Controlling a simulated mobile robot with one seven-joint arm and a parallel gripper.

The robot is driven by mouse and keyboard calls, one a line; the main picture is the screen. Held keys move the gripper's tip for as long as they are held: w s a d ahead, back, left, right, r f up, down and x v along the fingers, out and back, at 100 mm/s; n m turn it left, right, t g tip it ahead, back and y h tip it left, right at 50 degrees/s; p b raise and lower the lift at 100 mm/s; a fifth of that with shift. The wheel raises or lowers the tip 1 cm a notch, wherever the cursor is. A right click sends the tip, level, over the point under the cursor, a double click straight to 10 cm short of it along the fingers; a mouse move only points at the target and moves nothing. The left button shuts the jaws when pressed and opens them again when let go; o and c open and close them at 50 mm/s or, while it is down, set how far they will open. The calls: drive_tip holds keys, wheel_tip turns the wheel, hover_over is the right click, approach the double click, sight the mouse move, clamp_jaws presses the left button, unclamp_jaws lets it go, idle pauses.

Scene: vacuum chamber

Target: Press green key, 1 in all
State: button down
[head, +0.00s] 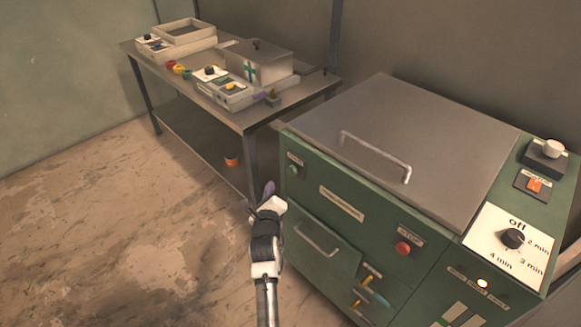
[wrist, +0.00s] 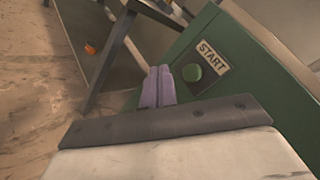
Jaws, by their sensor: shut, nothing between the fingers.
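The green key (head: 293,170) is a round button on the upper left of the green machine's front. In the wrist view the green key (wrist: 192,73) sits beside a plate reading START.
The green machine (head: 330,175) has a grey lid (head: 420,130) with a handle, a red button (head: 403,248), an orange switch (head: 534,185) and a dial (head: 513,238). A metal table (head: 300,92) with boxes stands behind. An orange cup (head: 232,160) is below it. Floor at left is clear.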

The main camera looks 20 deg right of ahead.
sight(292, 170)
drive_tip(key=d, duration=0.1)
drive_tip(key=w+d, duration=0.1)
drive_tip(key=d, duration=0.1)
drive_tip(key=w+d+p, duration=0.1)
drive_tip(key=d, duration=0.1)
drive_tip(key=shift+d, duration=0.1)
idle(2.0)
drive_tip(key=shift+w+d, duration=0.1)
drive_tip(key=shift+d, duration=0.3)
drive_tip(key=shift+w+d+b, duration=0.15)
drive_tip(key=shift+d+b, duration=0.3)
idle(0.6)
drive_tip(key=shift+a, duration=0.1)
drive_tip(key=shift+s+a+p, duration=0.35)
drive_tip(key=shift+a+p, duration=0.35)
drive_tip(key=shift+p, duration=0.35)
drive_tip(key=shift+a, duration=0.1)
